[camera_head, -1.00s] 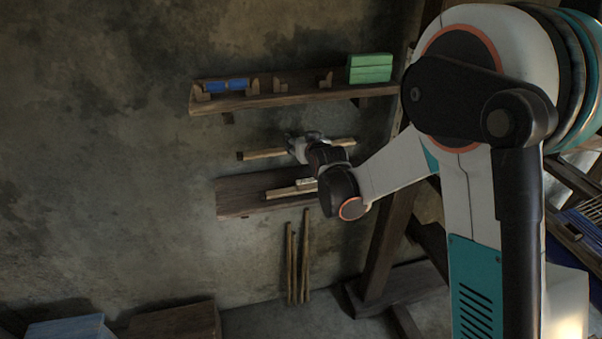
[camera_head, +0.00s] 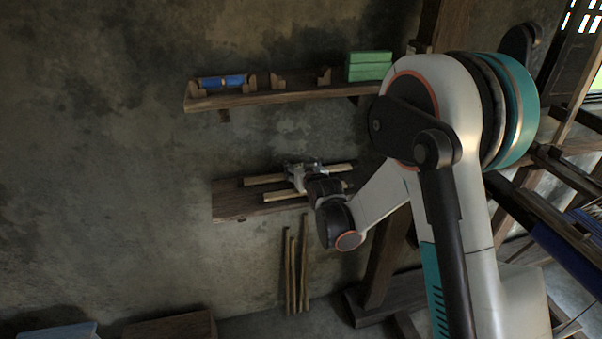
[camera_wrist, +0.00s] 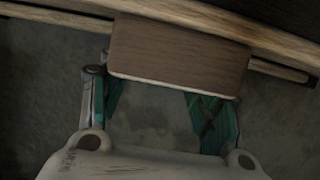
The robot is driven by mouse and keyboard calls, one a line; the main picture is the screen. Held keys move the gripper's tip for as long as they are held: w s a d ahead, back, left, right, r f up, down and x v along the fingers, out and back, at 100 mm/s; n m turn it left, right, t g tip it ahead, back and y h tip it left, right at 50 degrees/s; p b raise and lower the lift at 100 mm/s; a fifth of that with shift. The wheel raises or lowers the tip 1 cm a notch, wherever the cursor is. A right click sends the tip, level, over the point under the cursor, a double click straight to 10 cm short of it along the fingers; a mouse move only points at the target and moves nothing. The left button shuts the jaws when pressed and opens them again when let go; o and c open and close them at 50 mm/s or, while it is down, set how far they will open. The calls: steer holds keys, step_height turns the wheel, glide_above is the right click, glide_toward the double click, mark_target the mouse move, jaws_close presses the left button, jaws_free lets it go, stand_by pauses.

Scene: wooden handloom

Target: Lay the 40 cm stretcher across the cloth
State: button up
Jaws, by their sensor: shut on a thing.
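My gripper (camera_head: 302,176) is shut on a pale wooden stretcher (camera_head: 262,180), which sticks out on both sides and lies nearly level in front of the lower shelf. In the wrist view a flat brown block (camera_wrist: 180,52) sits between the teal fingers, with thin rod ends showing on both sides. A second pale stretcher (camera_head: 283,197) lies lower on the shelf, its right end hidden by my wrist. No lengths can be read. The cloth cannot be made out; blue threads (camera_head: 570,245) of the loom show at the right edge.
Several thin sticks (camera_head: 291,270) lean below. Dark loom beams (camera_head: 382,265) stand at right. The wall on the left is clear.

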steer(key=shift+f, duration=0.2)
steer(key=shift+f, duration=0.1)
steer(key=o, duration=1.2)
steer(key=shift+s, duration=0.1)
